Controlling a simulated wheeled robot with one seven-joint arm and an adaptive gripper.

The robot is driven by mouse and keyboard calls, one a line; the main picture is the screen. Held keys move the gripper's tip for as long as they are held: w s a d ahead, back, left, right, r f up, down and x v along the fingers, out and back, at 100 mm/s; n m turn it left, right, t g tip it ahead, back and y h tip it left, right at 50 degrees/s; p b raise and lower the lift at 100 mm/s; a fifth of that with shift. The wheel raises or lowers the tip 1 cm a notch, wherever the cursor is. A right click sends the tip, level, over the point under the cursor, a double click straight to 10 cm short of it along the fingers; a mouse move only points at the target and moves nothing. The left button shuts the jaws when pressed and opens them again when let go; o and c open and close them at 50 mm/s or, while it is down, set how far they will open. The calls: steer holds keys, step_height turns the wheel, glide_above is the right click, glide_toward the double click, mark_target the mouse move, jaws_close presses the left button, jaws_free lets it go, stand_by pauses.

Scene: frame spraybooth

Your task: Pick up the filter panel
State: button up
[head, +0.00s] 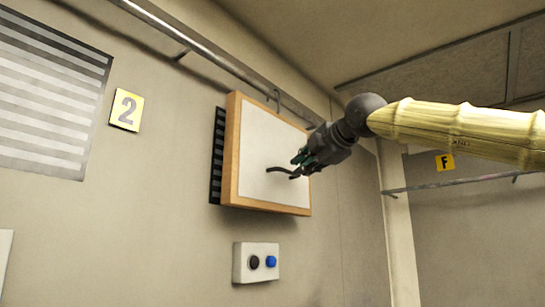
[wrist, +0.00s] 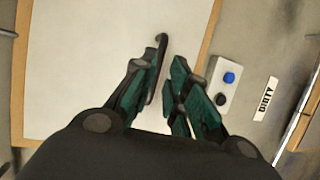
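The filter panel (head: 265,140), a white sheet in an orange-brown wooden frame, hangs against the wall below a rail. It fills much of the left of the wrist view (wrist: 80,70). A dark curved handle (head: 279,170) stands out from its face and also shows in the wrist view (wrist: 161,45). My gripper (head: 298,163) is in front of the panel, at the handle. In the wrist view its green-padded fingers (wrist: 164,75) are apart, with the handle between them, closer to the left finger. Whether that finger touches the handle cannot be told.
A dark slatted vent (head: 217,155) shows behind the panel's left edge. A white box with black and blue buttons (head: 256,249) is on the wall below. A rail (head: 215,55) runs above the panel. A label reading DIRTY (wrist: 265,98) shows in the wrist view.

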mark_target(291, 173)
steer(key=p+x, duration=0.4)
steer(key=x, duration=0.1)
steer(key=shift+a+r, duration=0.15)
steer(key=shift+a, duration=0.15)
steer(key=shift+w+a, duration=0.2)
steer(key=shift+w, duration=0.05)
steer(key=shift+d, duration=0.1)
steer(key=shift+c, duration=0.2)
steer(key=shift+s, duration=0.1)
jaws_close()
